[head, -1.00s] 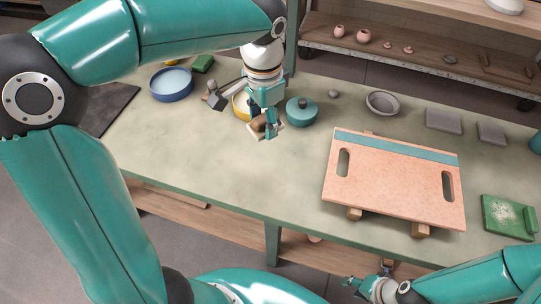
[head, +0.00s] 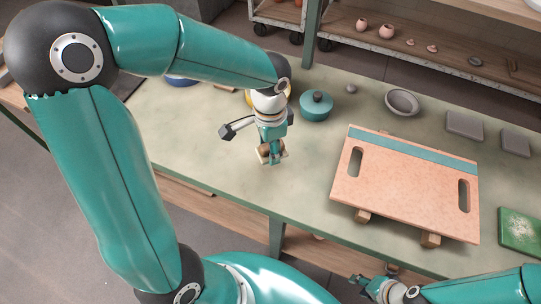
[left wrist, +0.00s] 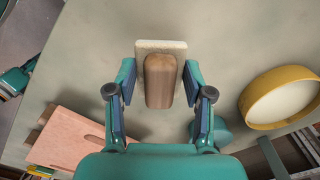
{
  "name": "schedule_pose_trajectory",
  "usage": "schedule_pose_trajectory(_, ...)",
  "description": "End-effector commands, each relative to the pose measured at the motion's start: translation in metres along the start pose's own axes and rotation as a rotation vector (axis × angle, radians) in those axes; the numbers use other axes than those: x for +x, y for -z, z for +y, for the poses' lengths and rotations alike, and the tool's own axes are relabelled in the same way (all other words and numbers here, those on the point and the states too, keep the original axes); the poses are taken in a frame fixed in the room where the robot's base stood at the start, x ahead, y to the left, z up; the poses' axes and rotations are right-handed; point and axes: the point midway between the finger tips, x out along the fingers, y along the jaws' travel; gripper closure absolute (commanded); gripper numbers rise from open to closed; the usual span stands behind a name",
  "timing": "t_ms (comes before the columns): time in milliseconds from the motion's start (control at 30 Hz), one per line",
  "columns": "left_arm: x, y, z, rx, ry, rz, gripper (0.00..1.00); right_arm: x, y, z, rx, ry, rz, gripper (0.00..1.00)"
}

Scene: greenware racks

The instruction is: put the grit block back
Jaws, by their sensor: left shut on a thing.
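The grit block, a brown wooden handle on a pale pad, is in my left gripper (head: 270,158). In the left wrist view the block (left wrist: 160,80) sits between the two fingers (left wrist: 160,88), handle towards the camera. In the head view the block (head: 263,150) is mostly hidden by the fingers, over the bench near its front edge. I cannot tell how far it is above the bench. My right gripper (head: 368,286) is low, off the front edge of the bench; whether it is open is unclear.
A pink slotted board (head: 405,190) on wooden supports fills the bench's right middle. A teal lidded pot (head: 316,106), a grey bowl (head: 402,101), grey blocks (head: 464,125) and a green speckled pad (head: 520,229) stand around it. A yellow-rimmed round (left wrist: 280,97) is near my left gripper.

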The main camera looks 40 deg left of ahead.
Motion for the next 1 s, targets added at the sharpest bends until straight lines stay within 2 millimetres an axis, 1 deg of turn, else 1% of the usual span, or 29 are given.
schedule_pose_trajectory(133,0.011,0.000,0.000,-0.002,-0.001,-0.001,0.81,0.001,0.000,0.000,0.000,0.000,0.000,0.60)
schedule_pose_trajectory(300,0.036,-0.001,0.000,-0.002,-0.002,-0.003,0.81,0.002,0.000,0.001,0.000,0.000,0.000,0.60)
schedule_pose_trajectory(400,0.044,-0.001,0.000,-0.002,-0.001,-0.001,0.81,0.002,0.000,0.001,0.000,0.000,0.000,0.60)
schedule_pose_trajectory(667,0.045,0.000,0.000,-0.002,-0.001,0.001,0.81,0.002,0.000,0.001,0.000,0.000,0.000,0.60)
schedule_pose_trajectory(767,0.048,0.000,0.000,-0.002,-0.001,0.001,0.81,0.005,0.000,0.002,0.000,0.000,0.000,0.60)
schedule_pose_trajectory(800,0.047,0.000,0.000,-0.002,-0.001,0.001,0.44,0.004,0.000,0.002,0.000,0.000,0.000,0.60)
schedule_pose_trajectory(867,0.047,0.000,0.000,-0.002,-0.001,0.001,0.34,0.004,0.000,0.002,0.000,0.000,0.000,0.60)
schedule_pose_trajectory(900,0.047,0.000,0.000,-0.002,-0.001,0.001,0.27,0.004,0.000,0.002,0.000,0.000,0.000,0.60)
schedule_pose_trajectory(933,0.047,0.000,0.000,-0.002,-0.001,0.001,0.23,0.004,0.000,0.002,0.000,0.000,0.000,0.60)
schedule_pose_trajectory(1000,0.047,0.000,0.000,-0.002,-0.001,0.001,0.23,0.004,0.000,0.002,0.000,0.000,0.000,0.60)
